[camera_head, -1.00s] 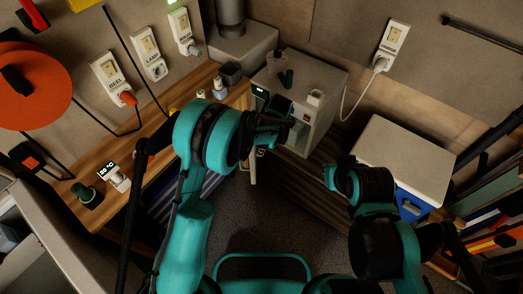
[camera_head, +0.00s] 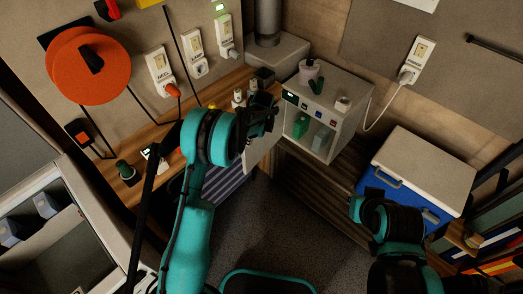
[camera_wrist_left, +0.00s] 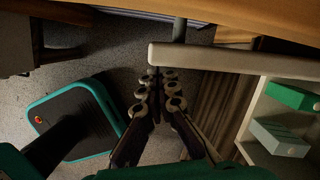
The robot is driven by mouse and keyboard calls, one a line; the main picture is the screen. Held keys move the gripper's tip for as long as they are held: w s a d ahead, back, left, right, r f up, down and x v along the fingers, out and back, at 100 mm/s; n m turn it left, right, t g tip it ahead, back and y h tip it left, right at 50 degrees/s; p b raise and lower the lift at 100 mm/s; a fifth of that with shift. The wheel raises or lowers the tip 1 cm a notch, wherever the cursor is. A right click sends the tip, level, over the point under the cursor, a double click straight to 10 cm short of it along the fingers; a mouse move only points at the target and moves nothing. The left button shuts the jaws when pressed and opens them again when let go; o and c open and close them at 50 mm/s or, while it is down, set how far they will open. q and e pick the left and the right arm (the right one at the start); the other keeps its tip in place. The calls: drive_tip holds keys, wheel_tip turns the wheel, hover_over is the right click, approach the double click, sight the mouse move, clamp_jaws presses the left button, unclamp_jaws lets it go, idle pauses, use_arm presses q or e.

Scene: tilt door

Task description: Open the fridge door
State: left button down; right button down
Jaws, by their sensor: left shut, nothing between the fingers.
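The small grey fridge (camera_head: 346,118) stands on the bench at the upper middle. Its pale door (camera_head: 262,150) is swung open to the left, and the inside is exposed, with a green box (camera_head: 300,127) and a grey box (camera_head: 321,139) in it. My left gripper (camera_head: 268,112) is shut and empty by the door. In the left wrist view its closed fingertips (camera_wrist_left: 156,76) lie close to the door's edge (camera_wrist_left: 225,58), on the side facing the interior; whether they touch cannot be told. My right gripper (camera_head: 357,205) is at the lower right, near the cooler, its fingers unclear.
A blue cooler with a pale lid (camera_head: 425,165) stands to the right. A cup (camera_head: 309,72) and other small items sit on the fridge. A wooden counter (camera_head: 150,170) with small objects runs along the left wall. Dark floor (camera_head: 265,220) is free in the middle.

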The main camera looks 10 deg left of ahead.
use_arm(q)
drive_tip(key=shift+w+a, duration=0.35)
drive_tip(key=shift+a, duration=0.4)
drive_tip(key=shift+w+a, duration=0.3)
drive_tip(key=shift+a, duration=0.4)
use_arm(e)
drive_tip(key=shift+s, duration=0.1)
